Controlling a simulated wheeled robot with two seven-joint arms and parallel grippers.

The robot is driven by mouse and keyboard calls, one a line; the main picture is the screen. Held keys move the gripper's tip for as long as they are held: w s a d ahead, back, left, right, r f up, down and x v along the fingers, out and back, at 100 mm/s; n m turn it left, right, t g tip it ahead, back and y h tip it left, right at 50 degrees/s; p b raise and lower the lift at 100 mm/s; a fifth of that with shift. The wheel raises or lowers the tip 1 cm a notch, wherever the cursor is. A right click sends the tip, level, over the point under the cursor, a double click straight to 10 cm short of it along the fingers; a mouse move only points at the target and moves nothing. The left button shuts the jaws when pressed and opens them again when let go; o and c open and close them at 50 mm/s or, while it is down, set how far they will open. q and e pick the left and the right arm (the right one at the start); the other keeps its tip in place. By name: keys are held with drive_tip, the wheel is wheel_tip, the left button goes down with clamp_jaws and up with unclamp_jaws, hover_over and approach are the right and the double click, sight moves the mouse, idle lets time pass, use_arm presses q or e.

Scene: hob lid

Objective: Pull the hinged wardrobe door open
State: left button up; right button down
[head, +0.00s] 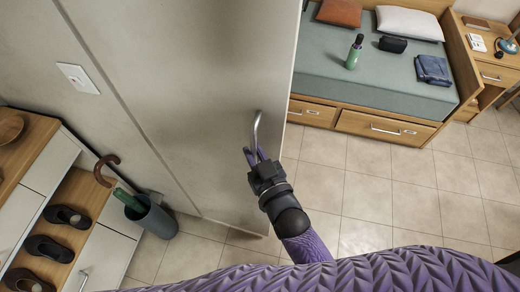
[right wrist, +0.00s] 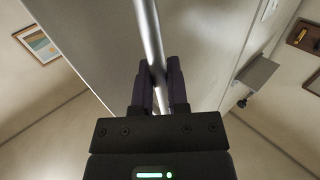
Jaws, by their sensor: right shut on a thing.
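The wardrobe door (head: 205,75) is a tall pale grey panel in the middle of the head view. Its free edge stands in front of the bed, and a dark seam runs down its left side. I cannot tell whether it is ajar. A curved metal bar handle (head: 256,127) sits near the free edge. My right gripper (head: 254,155) is shut on the lower part of this handle. In the right wrist view the handle (right wrist: 150,42) runs down between the two dark fingers (right wrist: 159,88), with the door face behind. My left gripper is not in view.
A bed (head: 385,83) with drawers stands beyond the door, with a desk (head: 487,68) at its right. At the left are an open shoe cabinet (head: 108,252) and an umbrella bin (head: 155,221). The tiled floor (head: 390,200) right of the door is clear.

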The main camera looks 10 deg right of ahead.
idle(0.3)
drive_tip(key=c, duration=0.7)
unclamp_jaws()
drive_tip(key=shift+a, duration=0.1)
drive_tip(key=shift+o, duration=0.2)
drive_tip(key=v, duration=1)
